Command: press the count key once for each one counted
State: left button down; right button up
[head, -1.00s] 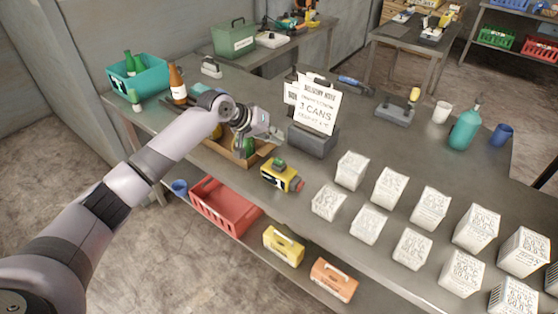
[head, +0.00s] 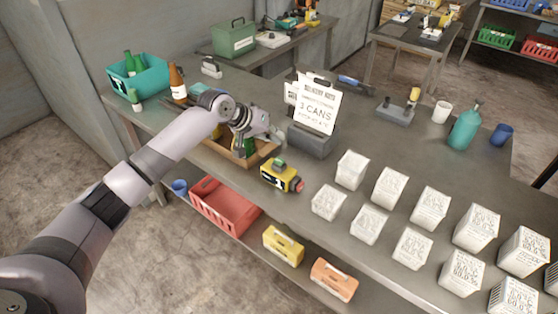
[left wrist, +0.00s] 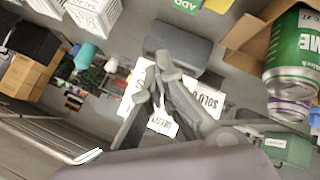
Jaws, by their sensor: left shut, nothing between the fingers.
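My left gripper (head: 268,134) is shut and empty, above the table beside the delivery note; its fingers also show in the left wrist view (left wrist: 160,65). The yellow and black counter (head: 279,178) lies on the table in front of it, apart from the gripper. Its green key (head: 280,163) is marked ADD in the left wrist view (left wrist: 185,5). The delivery note (head: 316,108) reads 3 CANS and stands in a grey block (head: 313,142). An open cardboard box (head: 262,155) stands partly behind my gripper; a green can (left wrist: 293,50) shows in it. My right gripper is out of view.
Several white printed cartons (head: 431,207) stand in rows on the right. A teal crate (head: 150,76) with bottles and a brown bottle (head: 177,83) stand at the left. A red basket (head: 225,207) sits on the shelf below. A teal pump bottle (head: 464,130) stands at the back right.

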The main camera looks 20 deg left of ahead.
pick_arm(q)
notch_tip(320, 180, up, 4)
jog(key=shift+f+p, duration=0.1)
jog(key=shift+p, duration=0.7)
jog(key=b, duration=0.8)
send_over(277, 159)
notch_tip(277, 159, down, 7)
jog(key=shift+r, duration=0.1)
jog(key=shift+f+p, duration=0.25)
jog(key=shift+p, duration=0.05)
jog(key=shift+f, duration=0.7)
